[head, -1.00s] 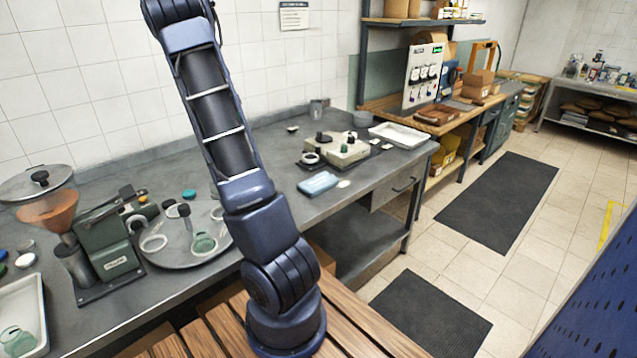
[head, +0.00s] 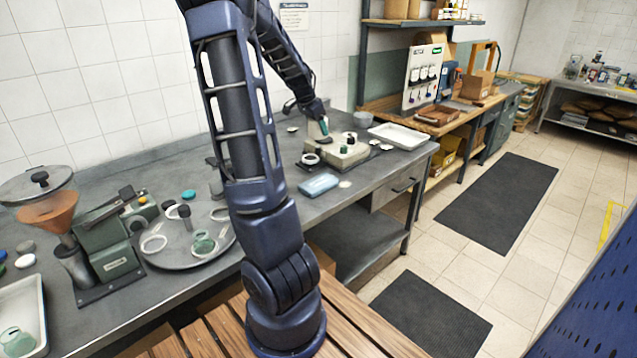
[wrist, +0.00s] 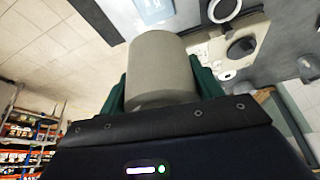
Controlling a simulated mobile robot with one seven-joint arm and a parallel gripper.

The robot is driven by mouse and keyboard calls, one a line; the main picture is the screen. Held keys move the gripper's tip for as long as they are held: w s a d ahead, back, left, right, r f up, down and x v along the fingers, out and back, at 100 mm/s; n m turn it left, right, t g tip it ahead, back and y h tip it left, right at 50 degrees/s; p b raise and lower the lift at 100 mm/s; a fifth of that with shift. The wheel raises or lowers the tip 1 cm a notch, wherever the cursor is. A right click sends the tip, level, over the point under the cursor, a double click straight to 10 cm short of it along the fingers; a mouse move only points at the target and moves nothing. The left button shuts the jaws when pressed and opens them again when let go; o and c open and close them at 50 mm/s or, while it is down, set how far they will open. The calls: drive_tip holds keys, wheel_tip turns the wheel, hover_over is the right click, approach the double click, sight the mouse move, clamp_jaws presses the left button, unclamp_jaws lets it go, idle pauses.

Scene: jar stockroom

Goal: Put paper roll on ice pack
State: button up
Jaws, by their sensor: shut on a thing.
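The paper roll (wrist: 162,68) is a plain grey-beige cylinder. In the wrist view it sits between the green fingers of my gripper (wrist: 162,88), which is shut on it. In the head view my gripper (head: 322,132) is small and far along the counter, above the beige device, with the roll (head: 314,128) partly hidden by it. The ice pack (head: 318,185) is a flat light-blue block lying on the counter near its front edge, in front of the device. It also shows at the top of the wrist view (wrist: 154,10), beyond the roll and apart from it.
The beige device (head: 345,154) with dark knobs stands behind the ice pack, with a white ring (head: 310,159) beside it. A white tray (head: 400,135) is at the right. A round grey tray (head: 170,257) with jars and a green grinder (head: 108,245) stand at the left.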

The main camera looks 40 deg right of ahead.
drive_tip(key=f, duration=2)
drive_tip(key=shift+s, duration=0.2)
drive_tip(key=shift+f, duration=0.2)
drive_tip(key=o, duration=1.1)
drive_tip(key=shift+d+v, duration=0.2)
drive_tip(key=shift+v, duration=5.95)
drive_tip(key=shift+w+r, duration=0.1)
